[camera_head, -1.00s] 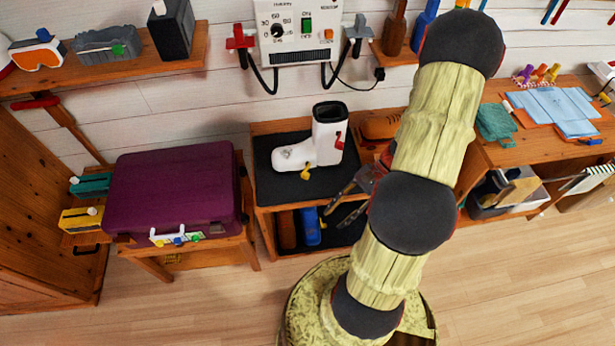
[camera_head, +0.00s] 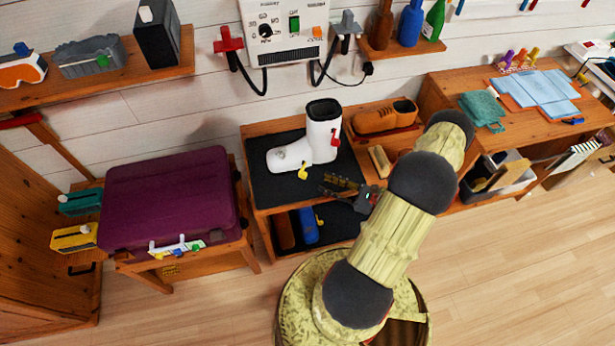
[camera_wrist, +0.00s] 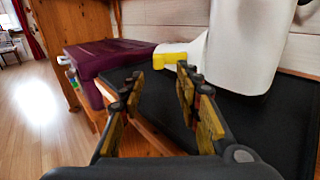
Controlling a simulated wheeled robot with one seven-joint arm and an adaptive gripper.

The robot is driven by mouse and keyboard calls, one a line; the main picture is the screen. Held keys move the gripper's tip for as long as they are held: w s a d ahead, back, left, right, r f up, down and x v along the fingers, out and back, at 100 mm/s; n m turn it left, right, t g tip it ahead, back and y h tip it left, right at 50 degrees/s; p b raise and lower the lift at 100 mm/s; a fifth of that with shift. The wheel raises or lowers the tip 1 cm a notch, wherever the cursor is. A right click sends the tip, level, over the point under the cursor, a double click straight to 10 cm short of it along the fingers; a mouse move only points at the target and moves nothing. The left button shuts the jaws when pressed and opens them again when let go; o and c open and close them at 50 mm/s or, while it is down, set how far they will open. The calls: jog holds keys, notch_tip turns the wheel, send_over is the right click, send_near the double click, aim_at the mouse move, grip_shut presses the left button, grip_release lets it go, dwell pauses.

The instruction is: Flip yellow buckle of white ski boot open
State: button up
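The white ski boot (camera_head: 322,139) stands upright on a black mat (camera_head: 268,187) on the low wooden bench, toe to the left. Its yellow buckle (camera_head: 303,172) is low on the near side, and a red buckle (camera_head: 335,138) is higher on the shaft. My gripper (camera_head: 326,185) is just in front of the boot, to the right of the yellow buckle and apart from it. In the wrist view, my gripper (camera_wrist: 160,85) is open and empty, with the yellow buckle (camera_wrist: 173,60) beyond the fingertips. The boot's white shell (camera_wrist: 245,45) fills the upper right there.
A purple suitcase (camera_head: 170,198) is on the left. A wall panel with cables (camera_head: 282,30) hangs above. The lower shelf holds a blue object (camera_head: 309,226). Open mat lies left of the boot.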

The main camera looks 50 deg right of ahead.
aim_at(306, 176)
jog(key=shift+b+x, duration=0.55)
jog(key=shift+x, duration=3.3)
jog(key=shift+r, duration=0.1)
jog(key=shift+c, duration=1.4)
grip_shut()
